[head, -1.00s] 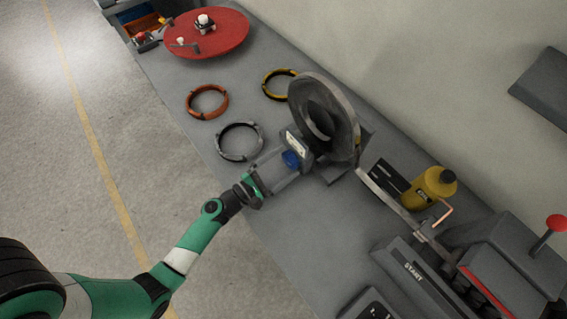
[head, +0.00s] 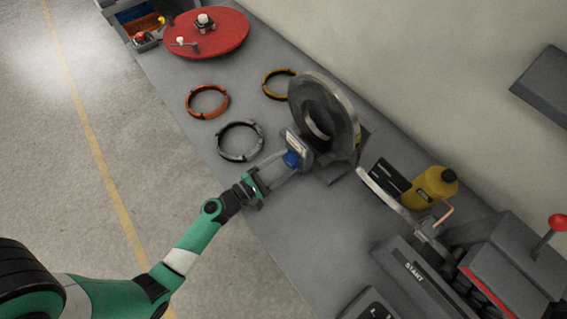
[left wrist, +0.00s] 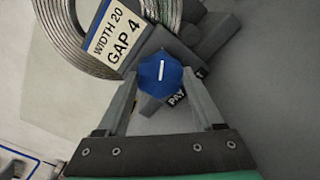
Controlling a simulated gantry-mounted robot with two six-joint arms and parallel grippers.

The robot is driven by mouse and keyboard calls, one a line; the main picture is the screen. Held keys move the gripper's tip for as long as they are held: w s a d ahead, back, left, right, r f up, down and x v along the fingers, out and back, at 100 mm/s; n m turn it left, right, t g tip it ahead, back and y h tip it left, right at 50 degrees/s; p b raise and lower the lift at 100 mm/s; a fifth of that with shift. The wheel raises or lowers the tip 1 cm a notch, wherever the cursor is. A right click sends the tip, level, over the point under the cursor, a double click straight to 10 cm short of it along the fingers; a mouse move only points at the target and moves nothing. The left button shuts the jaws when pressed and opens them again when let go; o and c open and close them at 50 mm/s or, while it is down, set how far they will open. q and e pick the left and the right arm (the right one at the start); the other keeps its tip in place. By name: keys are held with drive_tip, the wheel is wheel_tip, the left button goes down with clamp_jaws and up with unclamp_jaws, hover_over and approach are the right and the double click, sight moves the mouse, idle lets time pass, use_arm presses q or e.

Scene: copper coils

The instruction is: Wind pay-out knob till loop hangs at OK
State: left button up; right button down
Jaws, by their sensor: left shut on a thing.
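The blue pay-out knob (head: 291,159) sits on the front of the grey reel stand. In the left wrist view the knob (left wrist: 160,74) has a white pointer line, tilted slightly from upright. My left gripper (head: 285,165) is shut on the knob, with one fingertip on each side. The reel of metal strip (head: 346,112) stands above it; the coil (left wrist: 98,62) also shows in the left wrist view. A sign (left wrist: 115,35) reads "WIDTH 20 GAP 4". The hanging loop and the OK mark cannot be made out. My right gripper is not in view.
Grey, orange and yellow-black rings (head: 239,157) lie on the bench left of the reel. A red turntable (head: 222,44) stands at the far end.

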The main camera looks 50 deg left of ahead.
use_arm(q)
drive_tip(key=m+b, duration=0.3)
drive_tip(key=m, duration=0.2)
drive_tip(key=shift+f, duration=0.15)
drive_tip(key=m+b, duration=0.2)
drive_tip(key=m, duration=0.3)
drive_tip(key=shift+b, duration=0.35)
drive_tip(key=shift+m, duration=0.3)
drive_tip(key=o, duration=1.4)
drive_tip(key=shift+s, duration=0.1)
drive_tip(key=s+b, duration=0.1)
drive_tip(key=s, duration=0.4)
drive_tip(key=s+b, duration=0.1)
drive_tip(key=s, duration=0.5)
drive_tip(key=shift+a, duration=0.2)
drive_tip(key=shift+s, duration=0.25)
